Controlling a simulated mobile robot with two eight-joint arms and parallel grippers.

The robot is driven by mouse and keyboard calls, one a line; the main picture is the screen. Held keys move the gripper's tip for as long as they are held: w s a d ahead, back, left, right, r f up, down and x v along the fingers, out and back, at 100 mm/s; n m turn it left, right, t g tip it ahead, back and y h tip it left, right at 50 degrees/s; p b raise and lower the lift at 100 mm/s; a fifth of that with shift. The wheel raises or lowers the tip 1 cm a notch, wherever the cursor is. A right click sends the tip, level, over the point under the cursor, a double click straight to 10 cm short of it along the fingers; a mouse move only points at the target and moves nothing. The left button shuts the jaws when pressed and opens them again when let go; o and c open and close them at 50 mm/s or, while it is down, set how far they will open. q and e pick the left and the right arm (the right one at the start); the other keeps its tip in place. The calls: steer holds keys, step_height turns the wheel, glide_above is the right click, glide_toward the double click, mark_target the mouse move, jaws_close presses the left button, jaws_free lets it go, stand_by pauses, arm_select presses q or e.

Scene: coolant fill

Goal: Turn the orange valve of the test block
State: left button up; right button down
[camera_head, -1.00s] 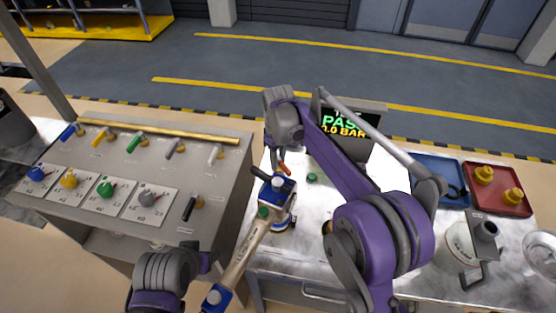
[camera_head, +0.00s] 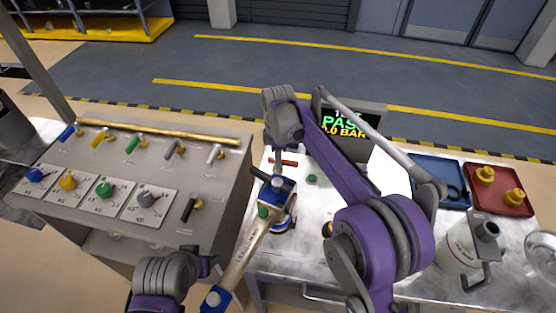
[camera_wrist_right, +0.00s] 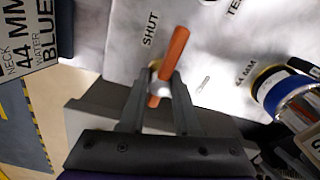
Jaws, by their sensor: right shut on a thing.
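The orange valve (camera_head: 290,162) is a short bar handle on the white-topped test block, beside a blue-and-white fitting. In the head view it lies nearly level. In the right wrist view the orange handle (camera_wrist_right: 175,48) runs up and slightly right, near the printed word SHUT. My right gripper (camera_wrist_right: 158,88) is shut on the handle, with part of the bar showing beyond and between the fingers. In the head view my right gripper (camera_head: 283,146) reaches down over the valve, its fingertips partly hidden. My left gripper (camera_head: 207,262) is at the lower left, away from the valve; its jaw opening is unclear.
A beige bar (camera_head: 246,245) with blue ends slants in front of the test block. A grey panel (camera_head: 235,165) with coloured levers and dials stands left. A screen (camera_head: 345,122) reads PASS, partly covered by my arm. Blue (camera_head: 425,167) and red (camera_head: 482,207) trays lie right.

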steer(key=shift+n, duration=0.3)
steer(key=c, duration=0.6)
jaws_free()
steer(key=shift+r, duration=0.1)
step_height(320, 180, up, 11)
steer(key=shift+f+p, duration=0.15)
steer(key=shift+p, duration=0.25)
